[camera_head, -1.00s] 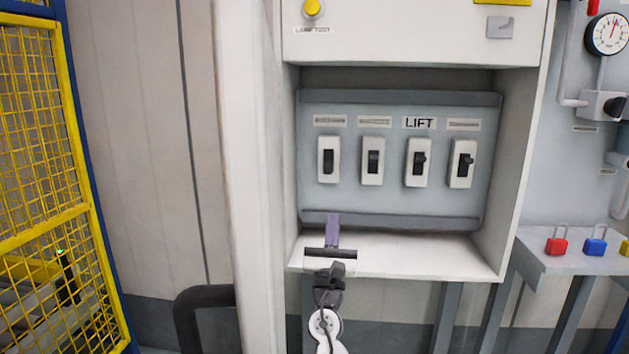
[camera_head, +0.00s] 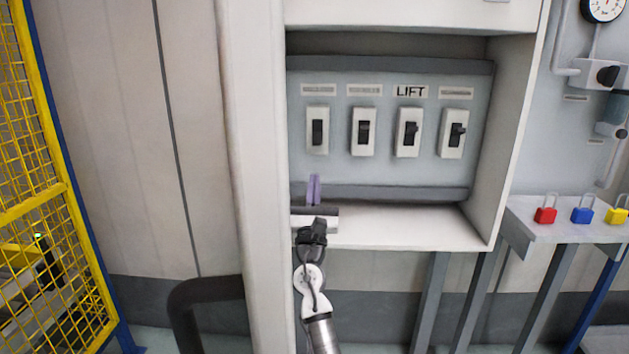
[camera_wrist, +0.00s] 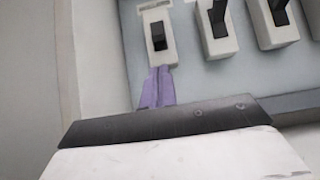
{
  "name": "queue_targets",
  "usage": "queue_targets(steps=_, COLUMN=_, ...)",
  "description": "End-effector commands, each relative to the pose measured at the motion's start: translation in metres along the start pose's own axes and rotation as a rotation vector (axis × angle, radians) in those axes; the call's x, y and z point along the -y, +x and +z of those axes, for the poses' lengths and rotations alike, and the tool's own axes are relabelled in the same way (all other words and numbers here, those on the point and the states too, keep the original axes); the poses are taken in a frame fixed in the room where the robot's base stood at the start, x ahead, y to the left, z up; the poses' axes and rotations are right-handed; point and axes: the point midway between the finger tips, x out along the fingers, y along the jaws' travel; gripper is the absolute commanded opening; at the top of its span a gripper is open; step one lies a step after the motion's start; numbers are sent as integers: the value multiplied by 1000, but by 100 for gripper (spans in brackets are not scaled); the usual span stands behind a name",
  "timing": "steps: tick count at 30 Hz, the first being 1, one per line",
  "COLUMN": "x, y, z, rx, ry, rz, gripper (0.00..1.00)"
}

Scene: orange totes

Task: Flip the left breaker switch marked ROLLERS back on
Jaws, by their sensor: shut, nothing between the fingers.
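A grey panel (camera_head: 385,172) in a white recess carries a row of several breaker switches. The leftmost switch (camera_head: 317,131) has a white plate and a black toggle; its label is too blurred to read. It also shows at the top of the wrist view (camera_wrist: 159,37), where its toggle looks shorter than its neighbours'. I cannot tell surely whether it is up or down. My gripper (camera_head: 313,190) has purple fingers, shut and empty, pointing at the panel just below this switch. In the wrist view my fingertips (camera_wrist: 157,80) appear just under its plate; contact is unclear.
The switch marked LIFT (camera_head: 408,133) is third in the row. The recess has a white ledge (camera_head: 420,228) below and a white wall (camera_head: 258,150) close left of my gripper. Padlocks (camera_head: 582,215) stand on a shelf at right; a yellow mesh fence (camera_head: 40,180) is at left.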

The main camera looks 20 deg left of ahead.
Motion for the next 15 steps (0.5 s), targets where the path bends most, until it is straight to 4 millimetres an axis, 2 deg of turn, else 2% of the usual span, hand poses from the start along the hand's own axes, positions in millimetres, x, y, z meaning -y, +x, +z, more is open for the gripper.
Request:
queue_targets(steps=3, x=-1, y=24, z=2, rx=2, ry=0, rz=1, gripper=0)
queue_targets(steps=9, x=-1, y=57, z=1, rx=1, ry=1, rz=1, gripper=0)
queue_targets(steps=15, x=0, y=75, z=0, rx=0, ry=0, rz=0, gripper=0)
